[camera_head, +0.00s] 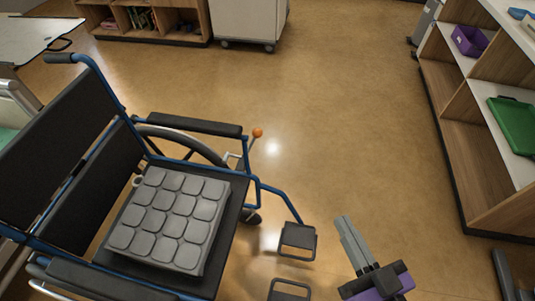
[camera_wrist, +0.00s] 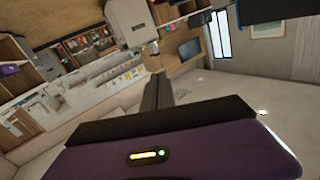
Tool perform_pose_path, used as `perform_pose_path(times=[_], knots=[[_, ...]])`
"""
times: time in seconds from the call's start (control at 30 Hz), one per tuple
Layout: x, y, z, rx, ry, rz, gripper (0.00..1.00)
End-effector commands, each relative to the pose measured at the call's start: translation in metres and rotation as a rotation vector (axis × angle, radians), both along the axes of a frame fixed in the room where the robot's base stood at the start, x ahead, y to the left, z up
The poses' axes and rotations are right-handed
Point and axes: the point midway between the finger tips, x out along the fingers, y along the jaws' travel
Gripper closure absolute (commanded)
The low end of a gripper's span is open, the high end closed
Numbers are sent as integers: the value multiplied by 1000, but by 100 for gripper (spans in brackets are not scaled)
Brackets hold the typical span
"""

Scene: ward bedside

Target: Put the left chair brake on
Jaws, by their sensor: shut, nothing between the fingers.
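A wheelchair with a blue frame and black seat (camera_head: 228,226) stands at the left in the head view, facing right. A brake lever with an orange knob (camera_head: 257,132) stands up beside the far armrest, near the front of the far wheel (camera_head: 190,140). The lever leans slightly right; whether it presses the tyre cannot be told. My gripper (camera_head: 345,222) is shut and empty, right of the footrests, well away from the knob. In the wrist view my gripper (camera_wrist: 157,84) points at the room, with no chair or lever in sight.
A grey cushion (camera_head: 170,218) lies on the seat. Footrests (camera_head: 298,238) stick out between the chair and my gripper. Shelving (camera_head: 490,130) with a green tray (camera_head: 515,125) lines the right side. A white cabinet (camera_head: 248,20) stands at the back. The middle floor is clear.

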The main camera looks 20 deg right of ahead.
Motion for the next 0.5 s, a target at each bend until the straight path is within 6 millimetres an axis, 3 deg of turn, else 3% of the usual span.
perform_pose_path(times=[0.03, 0.5], knots=[[11, -2, -22, 26, -21, -5, 100], [110, -21, -114, 384, -155, -15, 100]])
